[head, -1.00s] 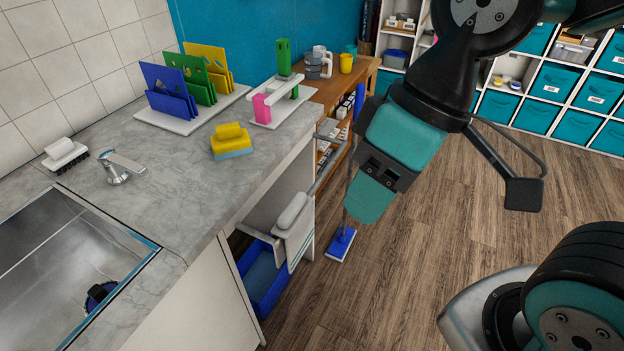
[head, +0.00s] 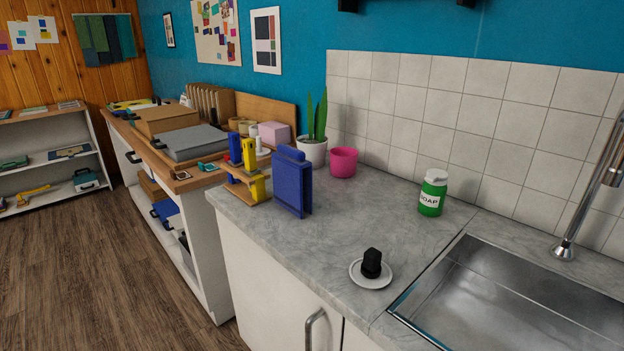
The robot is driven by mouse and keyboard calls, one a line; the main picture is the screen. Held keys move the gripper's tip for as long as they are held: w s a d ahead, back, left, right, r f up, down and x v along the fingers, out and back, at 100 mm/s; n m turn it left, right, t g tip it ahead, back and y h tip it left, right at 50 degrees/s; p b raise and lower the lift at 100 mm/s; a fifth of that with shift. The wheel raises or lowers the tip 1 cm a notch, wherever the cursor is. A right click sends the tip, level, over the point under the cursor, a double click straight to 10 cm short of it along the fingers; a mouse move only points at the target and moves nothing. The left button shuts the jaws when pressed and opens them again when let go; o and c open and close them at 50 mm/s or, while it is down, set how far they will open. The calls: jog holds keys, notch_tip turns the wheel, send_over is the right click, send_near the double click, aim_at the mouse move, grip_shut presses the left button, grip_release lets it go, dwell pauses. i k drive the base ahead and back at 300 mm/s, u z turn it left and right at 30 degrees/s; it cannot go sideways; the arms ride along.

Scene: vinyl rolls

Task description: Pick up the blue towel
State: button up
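A blue upright object (head: 292,185), with a rounded top and flat hanging panels, stands near the counter's left edge. It looks like the blue towel folded over a stand, but I cannot tell for sure. My gripper is not in view in the head view now.
The grey counter (head: 335,225) also holds a small rack (head: 245,180) with yellow and blue items, a potted plant (head: 312,150), a pink pot (head: 343,162), a green soap bottle (head: 432,192) and a black object (head: 371,263) on a white saucer. A metal sink (head: 500,310) is at right. Wooden floor (head: 90,260) is open at left.

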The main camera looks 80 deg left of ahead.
aim_at(291, 174)
jog(key=u, duration=2.55)
jog(key=k, duration=0.6)
jog(key=u, duration=0.55)
jog(key=i, duration=0.55)
jog(key=u, duration=0.6)
jog(key=i, duration=1.35)
jog(key=z, duration=1.05)
jog(key=i, duration=0.5)
jog(key=z, duration=0.45)
